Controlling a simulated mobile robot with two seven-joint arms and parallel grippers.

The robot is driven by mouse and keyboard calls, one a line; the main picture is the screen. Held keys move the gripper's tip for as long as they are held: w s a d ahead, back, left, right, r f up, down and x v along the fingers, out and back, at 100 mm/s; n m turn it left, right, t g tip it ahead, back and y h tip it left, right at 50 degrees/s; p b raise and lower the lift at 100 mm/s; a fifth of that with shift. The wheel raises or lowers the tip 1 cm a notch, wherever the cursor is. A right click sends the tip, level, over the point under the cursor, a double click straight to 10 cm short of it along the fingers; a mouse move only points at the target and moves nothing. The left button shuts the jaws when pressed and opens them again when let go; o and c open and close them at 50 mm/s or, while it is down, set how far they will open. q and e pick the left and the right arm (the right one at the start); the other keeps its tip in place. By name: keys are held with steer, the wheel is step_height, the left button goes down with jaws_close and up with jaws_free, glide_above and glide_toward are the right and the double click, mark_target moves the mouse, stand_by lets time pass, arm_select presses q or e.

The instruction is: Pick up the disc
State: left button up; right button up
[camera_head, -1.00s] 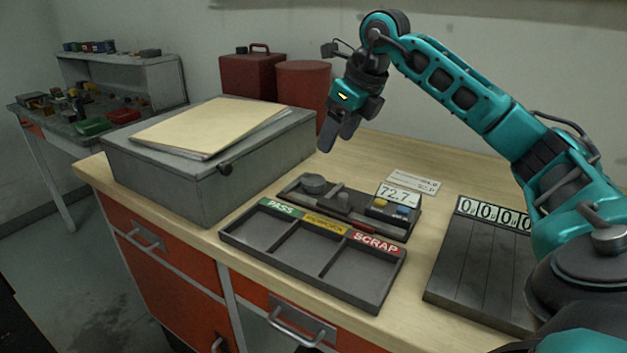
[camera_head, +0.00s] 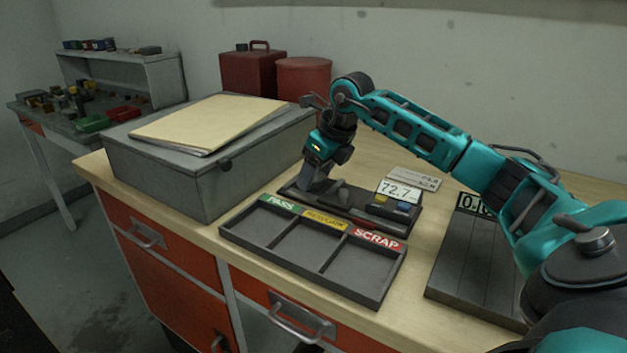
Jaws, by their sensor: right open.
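My right gripper (camera_head: 315,181) is low over the left end of the dark measuring fixture (camera_head: 350,211), fingers pointing down. It is open. The disc, a small dark round piece on the fixture's left end a second ago, is now hidden or hard to tell apart behind the fingers. I cannot tell whether the fingers touch it. The fixture has a display (camera_head: 398,191) reading 72.7 at its right end. My left gripper is not in view.
A sorting tray (camera_head: 318,295) with PASS, a yellow-labelled middle and SCRAP compartments stands in front, empty. A grey box (camera_head: 165,187) with a folder (camera_head: 205,122) stands left. A dark slatted board (camera_head: 475,270) lies right. A white card (camera_head: 413,177) lies behind the fixture.

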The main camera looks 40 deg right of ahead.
mark_target(316, 177)
steer(key=shift+c, duration=0.4)
steer(key=c, duration=0.9)
steer(key=shift+r, duration=0.1)
step_height(316, 177, up, 20)
steer(key=p, duration=0.3)
